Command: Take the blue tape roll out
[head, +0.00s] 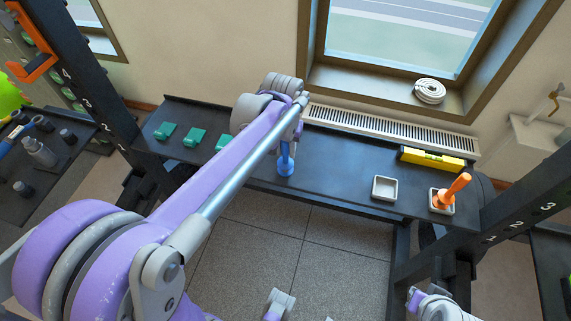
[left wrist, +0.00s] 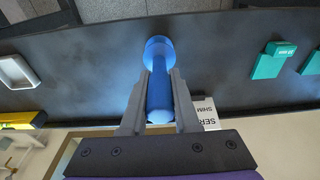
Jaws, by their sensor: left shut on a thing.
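A blue piece (head: 286,163) with a slim handle and a wider round end is over the dark shelf, below the end of my left arm. My left gripper (head: 288,138) is mostly hidden by its own arm in the head view. In the left wrist view, the two grey fingers of my left gripper (left wrist: 159,75) are shut on the handle of the blue piece (left wrist: 160,50), with the round end beyond the tips. I cannot tell whether that end touches the shelf. The blue piece does not look like a ring-shaped tape roll. The fingers of my right gripper are not in view.
An empty pale square tray (head: 384,198) stands on the dark shelf (head: 335,165). An orange-handled piece (head: 456,188) stands tilted in another tray at right. A yellow level (head: 432,159) lies behind. Green blocks (head: 194,137) lie at left. A white coil (head: 429,91) is on the windowsill.

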